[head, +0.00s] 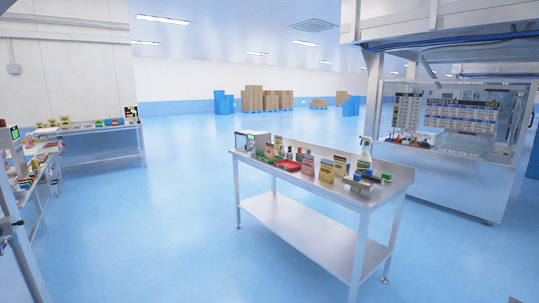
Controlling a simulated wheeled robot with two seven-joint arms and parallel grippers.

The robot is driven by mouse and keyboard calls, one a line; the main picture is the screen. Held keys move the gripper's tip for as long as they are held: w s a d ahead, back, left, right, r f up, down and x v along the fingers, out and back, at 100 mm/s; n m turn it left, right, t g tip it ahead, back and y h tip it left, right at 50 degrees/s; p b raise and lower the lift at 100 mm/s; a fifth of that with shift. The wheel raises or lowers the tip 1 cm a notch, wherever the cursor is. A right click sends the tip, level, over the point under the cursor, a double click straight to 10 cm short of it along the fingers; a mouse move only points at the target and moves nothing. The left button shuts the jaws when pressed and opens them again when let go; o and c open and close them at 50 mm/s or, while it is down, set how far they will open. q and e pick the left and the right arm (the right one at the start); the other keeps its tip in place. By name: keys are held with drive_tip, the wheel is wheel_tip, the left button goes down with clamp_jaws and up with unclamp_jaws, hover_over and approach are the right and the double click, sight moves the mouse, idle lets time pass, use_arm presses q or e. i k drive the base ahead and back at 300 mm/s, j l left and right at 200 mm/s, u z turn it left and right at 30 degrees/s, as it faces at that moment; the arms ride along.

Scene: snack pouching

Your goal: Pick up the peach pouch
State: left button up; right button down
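A small pinkish, peach-toned pouch (308,165) stands upright among other goods on the steel table (385,192) in the middle of the head view. It is small at this distance and its label cannot be read, so I cannot be sure it is the peach pouch. Yellowish pouches (326,171) stand just to its right. Neither of my grippers shows in this view.
The table also holds a red tray (288,166), a spray bottle (365,158) and several small items. More benches with goods (100,126) stand at the left. A large steel workstation (440,180) stands at the right. Blue floor (150,230) is open before the table.

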sight(270, 154)
drive_tip(key=i, duration=2.3)
drive_tip(key=j+u, duration=0.05)
drive_tip(key=j, duration=0.1)
